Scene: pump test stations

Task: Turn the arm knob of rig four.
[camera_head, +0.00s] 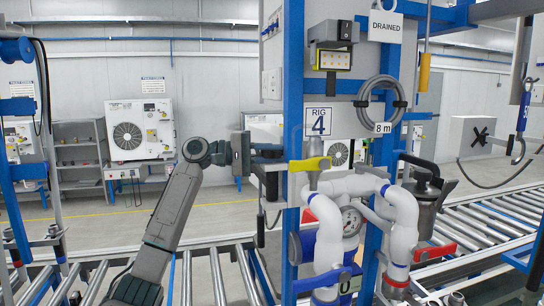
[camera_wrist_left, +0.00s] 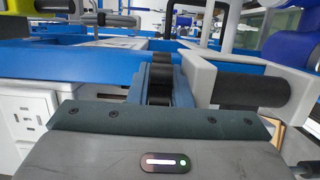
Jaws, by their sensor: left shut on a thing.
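The rig with the "RIG 4" sign (camera_head: 318,122) stands in the middle of the head view, with blue posts. My left gripper (camera_head: 262,152) reaches in from the left to the left side of its blue post. In the left wrist view, my left gripper (camera_wrist_left: 161,82) has its blue-grey fingers closed around a dark ribbed knob (camera_wrist_left: 161,68) beside a blue beam. The fingers cover the knob's sides. In the head view the knob is small and mostly hidden by the gripper. My right gripper is not in view.
A black cylinder on a pale bracket (camera_wrist_left: 252,92) sits close right of the left gripper. In the head view, a yellow lever (camera_head: 310,164), white pipes (camera_head: 328,235) and a gauge (camera_head: 351,221) crowd the rig. Roller conveyors (camera_head: 215,278) run below. A "DRAINED" tag (camera_head: 385,25) hangs above.

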